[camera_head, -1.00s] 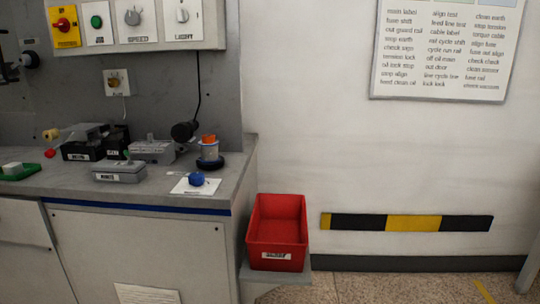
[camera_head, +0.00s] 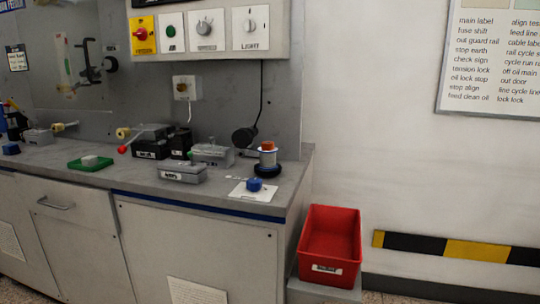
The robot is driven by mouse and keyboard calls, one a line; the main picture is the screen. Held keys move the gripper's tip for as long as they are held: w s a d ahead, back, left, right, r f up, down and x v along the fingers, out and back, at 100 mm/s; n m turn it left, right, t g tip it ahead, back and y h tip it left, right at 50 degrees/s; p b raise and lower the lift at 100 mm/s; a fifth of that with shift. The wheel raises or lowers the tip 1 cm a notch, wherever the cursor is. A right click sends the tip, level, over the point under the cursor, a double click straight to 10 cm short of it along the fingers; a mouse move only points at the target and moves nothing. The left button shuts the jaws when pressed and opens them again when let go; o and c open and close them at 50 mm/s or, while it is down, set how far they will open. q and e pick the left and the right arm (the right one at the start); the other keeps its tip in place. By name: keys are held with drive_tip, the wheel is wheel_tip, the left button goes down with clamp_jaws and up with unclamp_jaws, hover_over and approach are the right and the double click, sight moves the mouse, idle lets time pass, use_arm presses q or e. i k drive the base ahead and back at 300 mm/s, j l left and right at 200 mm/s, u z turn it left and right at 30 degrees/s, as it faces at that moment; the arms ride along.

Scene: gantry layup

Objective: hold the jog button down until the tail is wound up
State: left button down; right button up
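Neither of my grippers is in view. I cannot tell for sure which control is the jog button. A green button (camera_head: 171,32) sits on a white plate on the wall panel. A small spool-like part (camera_head: 267,157) with an orange top stands on a dark round base at the right of the bench. A blue knob (camera_head: 254,185) sits on a white card in front of it. I cannot make out a loose tail.
The grey bench (camera_head: 130,180) has a bare front strip. A black device with a red-tipped lever (camera_head: 123,149) is mid-bench. A red bin (camera_head: 331,246) stands low beyond the bench's right end. A red-and-yellow switch (camera_head: 142,35) is on the panel.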

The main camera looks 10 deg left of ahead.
sight(170, 32)
drive_tip(key=j+z, duration=0.1)
drive_tip(key=j, duration=2.3)
